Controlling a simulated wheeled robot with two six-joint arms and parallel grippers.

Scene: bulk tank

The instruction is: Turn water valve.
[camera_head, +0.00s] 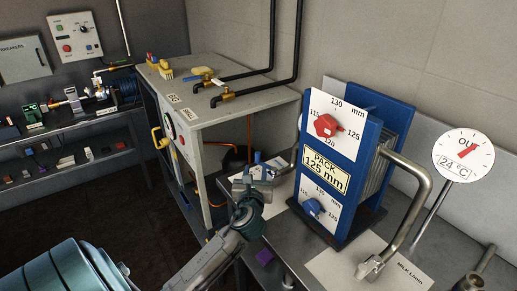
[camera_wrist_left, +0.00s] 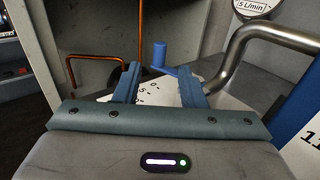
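A blue crank-shaped valve handle (camera_wrist_left: 160,54) stands over a white plate with dial numbers (camera_wrist_left: 150,92) in the left wrist view. Its upright grip and short arm show between and just beyond my left fingertips. In the head view a small blue piece of the handle (camera_head: 257,157) shows beyond my left gripper (camera_head: 254,184). My left gripper also shows in the wrist view (camera_wrist_left: 159,70), open, its two blue fingers apart. Whether a finger touches the handle I cannot tell. Much of the dial is hidden by the gripper. My right gripper is not in view.
A blue plate pack (camera_head: 340,150) with red and blue knobs stands right of my left gripper. A bent steel pipe (camera_head: 425,185) and a round gauge (camera_head: 463,155) are further right. A grey cabinet (camera_head: 215,115) with brass valves stands behind left. The dark floor at left is clear.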

